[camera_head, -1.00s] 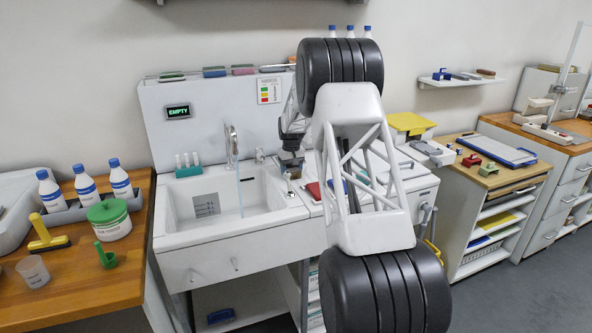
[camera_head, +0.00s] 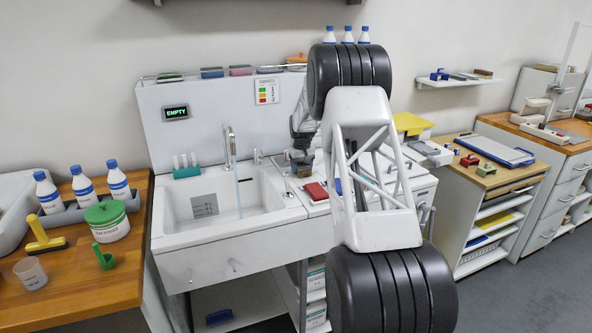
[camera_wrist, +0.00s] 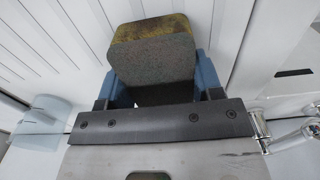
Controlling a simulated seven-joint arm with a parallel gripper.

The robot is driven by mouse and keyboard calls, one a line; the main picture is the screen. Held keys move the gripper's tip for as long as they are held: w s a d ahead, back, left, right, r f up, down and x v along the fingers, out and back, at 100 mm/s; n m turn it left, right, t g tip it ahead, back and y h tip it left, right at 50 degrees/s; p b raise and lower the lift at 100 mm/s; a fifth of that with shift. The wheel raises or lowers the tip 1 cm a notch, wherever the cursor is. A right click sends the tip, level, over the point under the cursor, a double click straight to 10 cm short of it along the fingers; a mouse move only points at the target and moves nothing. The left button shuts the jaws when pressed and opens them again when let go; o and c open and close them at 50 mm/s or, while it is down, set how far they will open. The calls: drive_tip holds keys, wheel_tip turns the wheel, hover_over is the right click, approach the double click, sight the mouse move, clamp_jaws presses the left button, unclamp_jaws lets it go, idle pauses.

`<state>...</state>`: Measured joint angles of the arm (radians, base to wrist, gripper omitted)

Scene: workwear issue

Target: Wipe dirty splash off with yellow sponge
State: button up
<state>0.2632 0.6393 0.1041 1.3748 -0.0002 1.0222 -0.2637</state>
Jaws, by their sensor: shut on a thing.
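My gripper (camera_wrist: 160,95) is shut on a block-shaped sponge (camera_wrist: 153,58) in the wrist view. The sponge has a grey speckled face and a stained yellow-brown layer along its top. In the head view my gripper (camera_head: 300,160) is small, over the white ribbed surface just right of the sink basin (camera_head: 172,222), partly hidden by my arm. I cannot tell whether the sponge touches the surface. I cannot make out the dirty splash in either view.
A tap (camera_head: 229,145) with a pale blue stream stands at the basin's back. A red block (camera_head: 316,191) lies on the ribbed surface near my gripper. Bottles (camera_head: 84,185) stand on the left bench.

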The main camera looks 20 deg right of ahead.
sight(309, 166)
drive_tip(key=shift+d, duration=1.6)
drive_tip(key=shift+d+f, duration=0.2)
drive_tip(key=shift+d, duration=0.15)
drive_tip(key=shift+d+r, duration=0.25)
drive_tip(key=shift+r, duration=0.65)
wheel_tip(309, 166, up, 6)
drive_tip(key=shift+r, duration=0.15)
